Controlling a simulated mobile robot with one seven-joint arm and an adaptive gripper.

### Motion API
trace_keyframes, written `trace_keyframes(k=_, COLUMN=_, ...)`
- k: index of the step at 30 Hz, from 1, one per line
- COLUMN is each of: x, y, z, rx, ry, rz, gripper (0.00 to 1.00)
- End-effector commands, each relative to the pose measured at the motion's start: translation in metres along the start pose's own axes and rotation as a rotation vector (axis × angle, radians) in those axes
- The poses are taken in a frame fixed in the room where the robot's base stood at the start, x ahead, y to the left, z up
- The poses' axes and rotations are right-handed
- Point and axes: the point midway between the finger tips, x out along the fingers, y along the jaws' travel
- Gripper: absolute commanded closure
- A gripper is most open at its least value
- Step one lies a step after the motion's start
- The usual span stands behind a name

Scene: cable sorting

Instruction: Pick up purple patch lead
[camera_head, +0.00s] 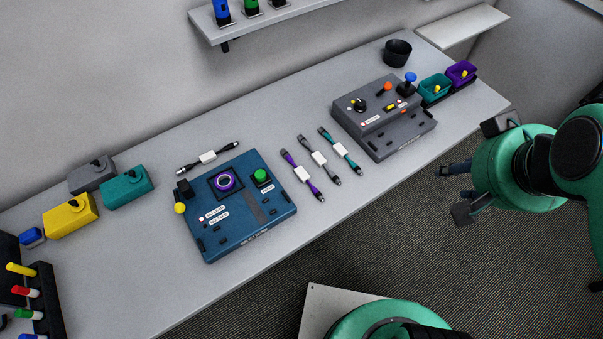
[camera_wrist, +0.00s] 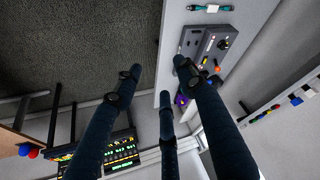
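The purple patch lead (camera_head: 302,174) lies on the grey table between the blue console and the grey console, with a white tag at its middle. It is the leftmost of three short leads side by side; a grey lead (camera_head: 319,160) and a teal lead (camera_head: 340,150) lie to its right. My gripper (camera_head: 459,192) is off the table's front edge at the right, well apart from the leads. In the wrist view its dark fingers (camera_wrist: 157,72) are spread open with nothing between them. The purple lead is not visible in the wrist view; the teal lead (camera_wrist: 210,8) shows at the top.
A blue console (camera_head: 232,205) stands left of the leads, a grey console (camera_head: 383,115) right. A black lead (camera_head: 208,157) lies behind the blue console. Table in front of the leads is clear.

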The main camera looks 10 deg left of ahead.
Motion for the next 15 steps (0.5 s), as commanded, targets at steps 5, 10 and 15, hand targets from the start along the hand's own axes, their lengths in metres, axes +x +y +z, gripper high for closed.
trace_keyframes(k=5, x=0.0, y=0.0, z=0.0, rx=0.0, ry=0.0, rz=0.0, gripper=0.54)
trace_keyframes(k=10, x=0.0, y=0.0, z=0.0, rx=0.0, ry=0.0, rz=0.0, gripper=0.54)
trace_keyframes(k=15, x=0.0003, y=-0.0019, z=-0.0036, rx=-0.007, ry=-0.004, rz=-0.003, gripper=0.54)
